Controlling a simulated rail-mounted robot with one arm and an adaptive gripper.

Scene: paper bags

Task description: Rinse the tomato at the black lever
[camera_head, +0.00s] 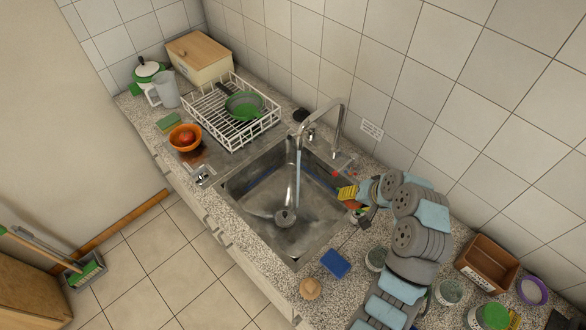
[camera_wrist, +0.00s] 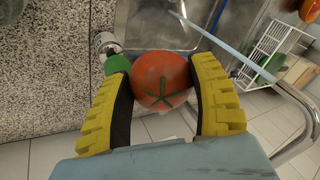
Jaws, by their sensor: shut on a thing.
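A red tomato (camera_wrist: 162,78) with a green star-shaped stem sits between the yellow ribbed fingers of my gripper (camera_wrist: 163,100) in the wrist view. The fingers are shut on its two sides. In the head view my gripper (camera_head: 351,199) is over the right rim of the steel sink (camera_head: 262,203), and the tomato is mostly hidden. A black knob-like piece (camera_head: 300,115), perhaps the black lever, is at the back rim left of the tap (camera_head: 341,120). A pale stream (camera_head: 298,172) runs from the tap into the sink, left of my gripper and apart from it.
A green knob (camera_wrist: 117,64) stands close beside the left finger. An orange bowl (camera_head: 184,145) with a red round thing and a white dish rack (camera_head: 262,124) stand left of the sink. A blue sponge (camera_head: 336,263) and several jars crowd the right counter. The basin is largely clear.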

